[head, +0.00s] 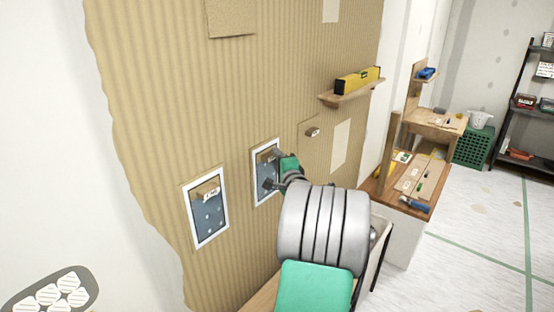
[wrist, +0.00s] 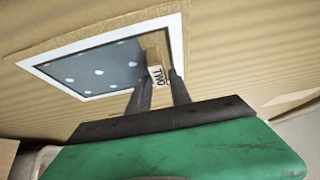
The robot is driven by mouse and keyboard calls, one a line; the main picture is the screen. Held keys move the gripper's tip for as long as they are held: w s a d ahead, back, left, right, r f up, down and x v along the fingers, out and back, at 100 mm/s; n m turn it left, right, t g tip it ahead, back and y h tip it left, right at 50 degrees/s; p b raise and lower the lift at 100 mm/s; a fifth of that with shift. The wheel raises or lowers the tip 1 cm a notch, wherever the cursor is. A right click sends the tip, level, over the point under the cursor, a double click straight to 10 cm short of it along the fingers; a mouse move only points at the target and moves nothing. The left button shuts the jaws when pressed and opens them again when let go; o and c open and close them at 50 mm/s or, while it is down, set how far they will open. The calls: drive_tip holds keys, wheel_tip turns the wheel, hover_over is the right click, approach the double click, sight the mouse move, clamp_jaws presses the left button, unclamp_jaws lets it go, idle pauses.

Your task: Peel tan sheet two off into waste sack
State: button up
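The panel with the tab labelled TWO is on the tan corrugated wall (head: 240,110). It is a blue-grey dotted sheet (head: 262,172) with a white border and a tan edging, and it also shows in the wrist view (wrist: 95,68). Its tan tab (wrist: 156,52) carries the label at its lower end. My gripper (head: 271,169) is in front of this panel, and it also shows in the wrist view (wrist: 161,76). Its two dark fingers are apart, with the tab's labelled end around the gap between them. I cannot tell whether they touch it. No waste sack is clearly identifiable.
A similar dotted panel (head: 207,215) with a labelled tab is to the left. A shelf (head: 350,95) with a yellow level (head: 358,80) juts from the wall at upper right. A workbench (head: 412,183) with tools and a green crate (head: 473,147) stand right. The floor there is open.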

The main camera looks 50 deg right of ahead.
clamp_jaws()
drive_tip(key=shift+s, duration=0.15)
drive_tip(key=shift+s+d+b, duration=0.2)
drive_tip(key=shift+s+b, duration=0.95)
drive_tip(key=shift+s, duration=1.2)
drive_tip(key=s+b, duration=0.2)
drive_tip(key=s, duration=0.5)
drive_tip(key=shift+d+b, duration=0.3)
drive_tip(key=shift+b, duration=0.05)
